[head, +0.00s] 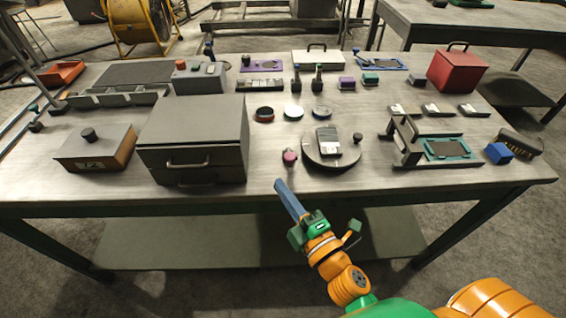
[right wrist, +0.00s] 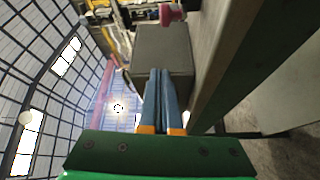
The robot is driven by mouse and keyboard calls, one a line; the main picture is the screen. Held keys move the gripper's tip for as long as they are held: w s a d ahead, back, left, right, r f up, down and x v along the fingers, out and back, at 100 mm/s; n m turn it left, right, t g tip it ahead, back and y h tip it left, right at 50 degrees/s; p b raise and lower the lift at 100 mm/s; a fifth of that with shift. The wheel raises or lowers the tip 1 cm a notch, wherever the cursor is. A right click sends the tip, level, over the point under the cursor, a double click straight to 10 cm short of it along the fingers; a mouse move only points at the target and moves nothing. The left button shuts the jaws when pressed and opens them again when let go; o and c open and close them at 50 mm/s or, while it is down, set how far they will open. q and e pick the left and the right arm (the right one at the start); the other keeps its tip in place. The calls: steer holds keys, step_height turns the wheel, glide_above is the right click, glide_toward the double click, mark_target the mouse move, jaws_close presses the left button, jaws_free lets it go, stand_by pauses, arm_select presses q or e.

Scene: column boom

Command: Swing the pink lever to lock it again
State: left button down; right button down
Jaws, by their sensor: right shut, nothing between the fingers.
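The pink lever (head: 289,157) is a small pink knobbed piece near the front of the table, at the left edge of a round grey plate (head: 313,160). A grey block with a pale label (head: 327,141) stands on that plate. My left gripper is not in view.
A grey drawer cabinet (head: 194,125) stands left of the lever; the right wrist view also shows a grey box (right wrist: 165,47). A grey fixture with a teal panel (head: 447,149) stands to the right. Several small discs lie behind. The table's front strip (head: 400,185) is bare.

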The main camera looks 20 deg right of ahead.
mark_target(289, 154)
steer(key=p+x, duration=0.1)
steer(key=x, duration=0.7)
steer(key=shift+r, duration=0.15)
steer(key=d, duration=0.2)
steer(key=d+f, duration=0.1)
steer(key=shift+s+d, duration=0.25)
steer(key=shift+s, duration=0.1)
steer(key=shift+s+d, duration=0.1)
steer(key=shift+d, duration=0.2)
